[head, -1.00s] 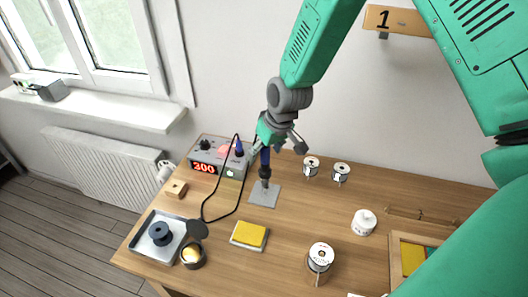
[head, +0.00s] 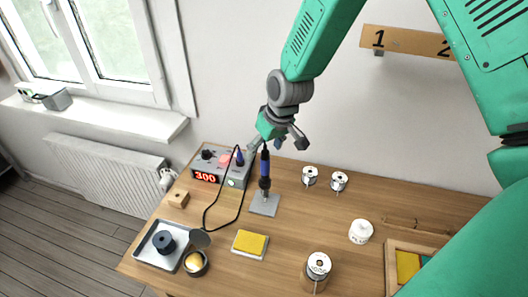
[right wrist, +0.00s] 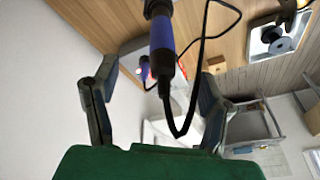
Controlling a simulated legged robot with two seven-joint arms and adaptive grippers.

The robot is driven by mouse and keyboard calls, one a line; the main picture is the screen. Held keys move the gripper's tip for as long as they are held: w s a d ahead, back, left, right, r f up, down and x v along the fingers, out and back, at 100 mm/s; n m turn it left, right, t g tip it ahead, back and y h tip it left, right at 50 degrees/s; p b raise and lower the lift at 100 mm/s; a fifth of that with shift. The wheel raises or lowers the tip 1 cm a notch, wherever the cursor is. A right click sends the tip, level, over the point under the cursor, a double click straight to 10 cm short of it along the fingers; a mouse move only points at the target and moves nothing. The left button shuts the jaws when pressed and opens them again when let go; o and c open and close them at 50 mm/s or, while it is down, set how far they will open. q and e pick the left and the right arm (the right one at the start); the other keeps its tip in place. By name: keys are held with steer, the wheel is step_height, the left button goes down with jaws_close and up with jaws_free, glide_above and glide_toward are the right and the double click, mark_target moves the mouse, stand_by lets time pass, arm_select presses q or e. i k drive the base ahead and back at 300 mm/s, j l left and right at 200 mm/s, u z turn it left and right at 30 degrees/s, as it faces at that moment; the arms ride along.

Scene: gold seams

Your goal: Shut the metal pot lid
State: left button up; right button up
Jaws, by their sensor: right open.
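The small round metal pot (head: 195,264) stands near the table's front left corner, with yellow material showing inside. Its grey round lid (head: 200,239) is open, tilted up at the pot's back edge. My right gripper (head: 277,143) is open and empty, well behind and above the pot. It is just above a blue-handled soldering iron (head: 265,165) that stands upright on a grey plate (head: 265,205). In the right wrist view the iron (right wrist: 162,45) shows between the spread fingers, apart from both. The pot is partly cut off at that view's top right. My left gripper is not in view.
A tray with a dark spool (head: 164,242) stands left of the pot, a yellow sponge (head: 250,242) to its right. The soldering station (head: 220,168) stands behind; its black cable (head: 212,208) loops over the table.

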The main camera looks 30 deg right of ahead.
mark_target(199, 236)
steer(key=k, duration=1)
